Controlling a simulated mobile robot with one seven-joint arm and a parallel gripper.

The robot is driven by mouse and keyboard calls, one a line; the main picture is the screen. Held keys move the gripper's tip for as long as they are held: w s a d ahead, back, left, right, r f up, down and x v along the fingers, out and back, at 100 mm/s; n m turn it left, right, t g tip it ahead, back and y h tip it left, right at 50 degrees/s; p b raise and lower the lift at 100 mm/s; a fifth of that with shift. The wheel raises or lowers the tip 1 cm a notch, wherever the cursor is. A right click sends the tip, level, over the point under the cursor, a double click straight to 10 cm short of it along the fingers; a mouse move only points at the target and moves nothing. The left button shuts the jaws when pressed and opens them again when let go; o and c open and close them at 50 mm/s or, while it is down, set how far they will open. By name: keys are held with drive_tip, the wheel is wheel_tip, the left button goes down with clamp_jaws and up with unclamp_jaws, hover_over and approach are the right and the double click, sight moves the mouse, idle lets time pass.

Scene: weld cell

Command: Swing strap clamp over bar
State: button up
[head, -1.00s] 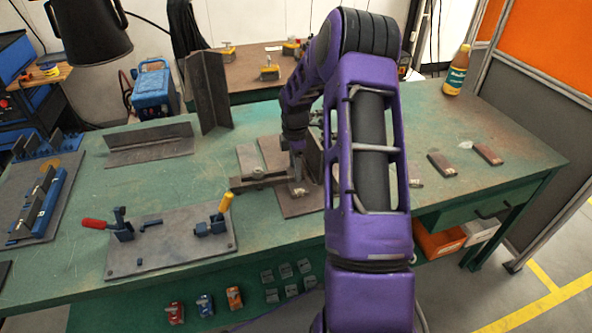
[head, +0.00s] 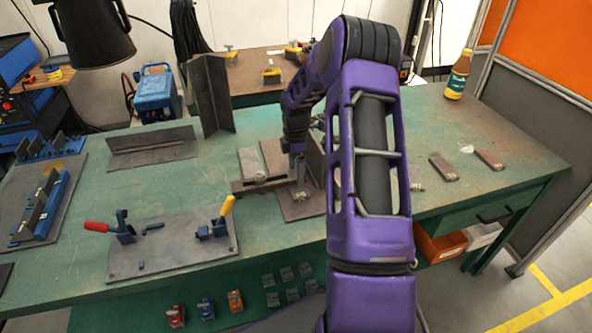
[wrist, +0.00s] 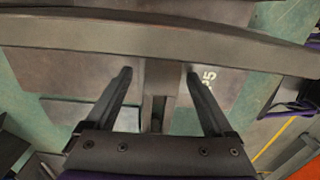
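A flat dark metal bar (head: 262,184) with a round pivot lies on the fixture plates mid-bench in the head view; I take it for the strap clamp. A short upright post (head: 300,176) stands at its right end. My gripper (head: 298,158) points down over this post, partly hidden by my arm. In the wrist view a long grey bar (wrist: 70,36) crosses the top of the picture. My gripper (wrist: 159,76) is open there, its fingers on either side of a narrow upright piece (wrist: 160,84), with gaps at both sides. Whether that piece is the post is unclear.
A fixture plate (head: 170,262) with red- and yellow-handled toggle clamps lies front left. Angle pieces (head: 150,148) stand behind it. Small dark blocks (head: 443,167) lie to the right, near a bottle (head: 458,75). The front right bench top is clear.

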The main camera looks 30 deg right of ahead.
drive_tip(key=shift+r, duration=0.1)
wheel_tip(320, 180, up, 17)
drive_tip(key=p, duration=0.1)
idle(0.4)
drive_tip(key=shift+r, duration=0.1)
